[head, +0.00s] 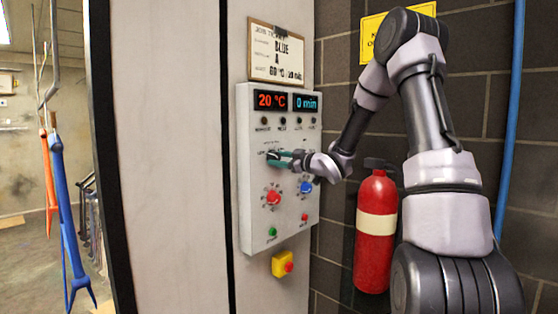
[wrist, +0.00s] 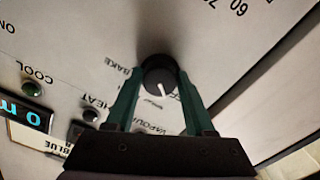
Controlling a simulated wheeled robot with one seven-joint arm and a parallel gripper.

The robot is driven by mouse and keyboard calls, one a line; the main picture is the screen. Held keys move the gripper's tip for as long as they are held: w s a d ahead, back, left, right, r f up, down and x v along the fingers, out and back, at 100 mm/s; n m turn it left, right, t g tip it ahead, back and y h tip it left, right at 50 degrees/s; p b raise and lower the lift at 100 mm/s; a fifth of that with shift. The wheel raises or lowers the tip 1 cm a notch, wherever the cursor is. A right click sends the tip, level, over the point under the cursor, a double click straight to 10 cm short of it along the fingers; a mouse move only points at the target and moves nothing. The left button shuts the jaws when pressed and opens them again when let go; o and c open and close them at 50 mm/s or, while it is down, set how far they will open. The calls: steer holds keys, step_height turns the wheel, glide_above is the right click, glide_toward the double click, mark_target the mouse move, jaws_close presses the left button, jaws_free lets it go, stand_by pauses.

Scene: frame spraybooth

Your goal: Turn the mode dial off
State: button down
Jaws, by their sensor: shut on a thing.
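The mode dial (wrist: 157,74) is a dark round knob with a white pointer mark, on the light grey control panel (head: 246,200). My gripper (head: 276,158) is at the dial in the head view and largely hides it there. In the wrist view its two green fingers (wrist: 158,82) stand on both sides of the knob, shut on it. The white mark points down and slightly right in the wrist view. The label "BAKE" shows to the upper left of the dial and a "VAPOUR" label below it; other lettering is partly behind the right finger.
The panel also has a red knob (head: 273,197), a blue knob (head: 306,188), and displays reading 20 °C (head: 271,101) and 0 min (head: 307,103). A yellow box with a red button (head: 283,264) is below. A red fire extinguisher (head: 376,230) stands right, near my arm.

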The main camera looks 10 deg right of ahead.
steer(key=shift+n, duration=1.6)
steer(key=shift+c, duration=1.3)
jaws_free()
steer(key=shift+d, duration=0.1)
steer(key=v, duration=1)
steer(key=shift+s+d, duration=0.15)
steer(key=shift+s, duration=0.2)
